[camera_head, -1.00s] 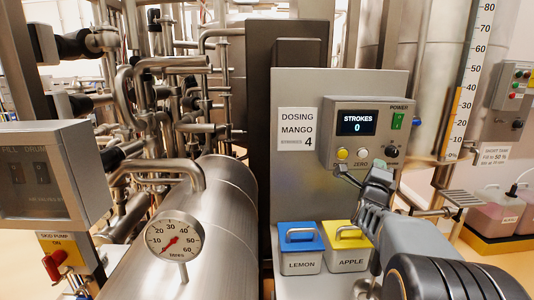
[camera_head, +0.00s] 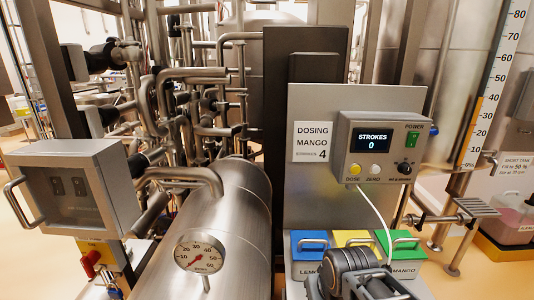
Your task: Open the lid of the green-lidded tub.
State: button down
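The green-lidded tub (camera_head: 405,268) stands in front of the grey dosing panel, at the right end of a row of tubs. Its front reads MANGO. The green lid (camera_head: 398,249) lies on the tub and looks shut, with a pale bar handle on top. My arm's dark ribbed joint (camera_head: 350,268) is just left of this tub, low in the picture, and covers part of its left side. My gripper's fingers cannot be made out among the dark parts there, so I cannot tell whether they touch the lid or handle.
A blue-lidded tub (camera_head: 308,262) and a yellow-lidded tub (camera_head: 352,237) stand to the left; my arm partly covers them. The dosing box (camera_head: 378,147) above shows STROKES 0. A thin white tube (camera_head: 377,212) hangs from it towards the green lid. A steel step (camera_head: 472,208) stands right.

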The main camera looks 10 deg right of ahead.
aim_at(405, 247)
jog(key=z, duration=0.05)
jog(key=k, duration=0.5)
jog(key=u, duration=2.05)
jog(key=k, duration=1.2)
jog(key=z, duration=1.9)
jog(key=i, duration=1)
